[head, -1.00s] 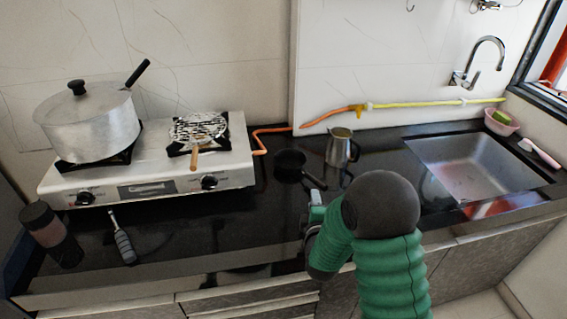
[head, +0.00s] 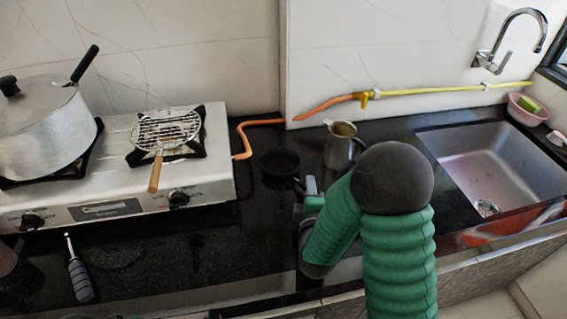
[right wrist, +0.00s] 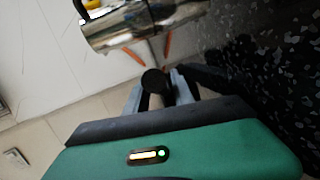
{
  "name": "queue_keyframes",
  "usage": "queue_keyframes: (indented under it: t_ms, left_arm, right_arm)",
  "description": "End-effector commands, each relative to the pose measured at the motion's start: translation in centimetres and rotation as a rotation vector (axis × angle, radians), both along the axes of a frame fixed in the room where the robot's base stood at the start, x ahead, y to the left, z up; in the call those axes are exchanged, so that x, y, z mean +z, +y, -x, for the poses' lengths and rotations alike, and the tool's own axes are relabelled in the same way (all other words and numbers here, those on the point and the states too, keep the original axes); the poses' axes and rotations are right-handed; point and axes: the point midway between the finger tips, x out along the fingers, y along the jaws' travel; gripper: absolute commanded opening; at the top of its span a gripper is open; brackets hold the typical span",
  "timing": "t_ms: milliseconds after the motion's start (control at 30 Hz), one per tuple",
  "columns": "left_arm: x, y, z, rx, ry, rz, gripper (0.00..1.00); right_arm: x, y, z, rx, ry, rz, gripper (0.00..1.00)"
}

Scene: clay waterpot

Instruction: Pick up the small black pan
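The small black pan (head: 280,163) sits on the dark counter just right of the stove. Its handle points toward the front right, to my right gripper (head: 308,191). In the right wrist view, the round dark end of the handle (right wrist: 155,81) shows between the two fingers of my right gripper (right wrist: 160,92). The fingers stand apart on either side of it, and I see no clear grip on it. The pan's bowl is hard to make out in that view. My left gripper is not in view.
A metal jug (head: 341,147) stands close to the right of the pan and shows large in the right wrist view (right wrist: 150,22). The stove (head: 215,165) holds a large pot (head: 42,130) and a wire grill (head: 166,130). A sink (head: 490,165) lies at right. The front counter is mostly clear.

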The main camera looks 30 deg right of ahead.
Motion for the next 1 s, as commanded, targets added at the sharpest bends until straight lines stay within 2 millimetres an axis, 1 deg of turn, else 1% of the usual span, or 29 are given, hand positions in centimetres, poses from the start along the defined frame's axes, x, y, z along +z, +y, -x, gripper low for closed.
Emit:
queue_keyframes:
  t_ms: [33, 100, 300, 333, 600, 1000]
  left_arm:
    - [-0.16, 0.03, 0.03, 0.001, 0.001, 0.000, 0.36]
    - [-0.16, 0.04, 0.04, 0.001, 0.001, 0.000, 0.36]
    - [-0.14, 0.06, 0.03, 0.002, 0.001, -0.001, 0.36]
    - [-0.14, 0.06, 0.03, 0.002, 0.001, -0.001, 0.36]
    - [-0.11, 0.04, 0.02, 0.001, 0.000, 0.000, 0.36]
    - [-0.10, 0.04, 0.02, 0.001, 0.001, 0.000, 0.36]
  right_arm:
    - [-0.59, 0.08, 0.43, -0.003, 0.017, -0.001, 0.29]
    - [-0.56, 0.31, 0.40, -0.002, 0.017, 0.001, 0.28]
    - [-0.45, 0.34, 0.23, 0.001, 0.014, 0.001, 0.02]
    - [-0.45, 0.28, 0.24, 0.000, 0.014, 0.000, 0.00]
    - [-0.43, -0.03, 0.34, -0.001, 0.012, -0.003, 0.00]
    - [-0.36, 0.25, 0.26, 0.002, 0.011, 0.000, 0.00]
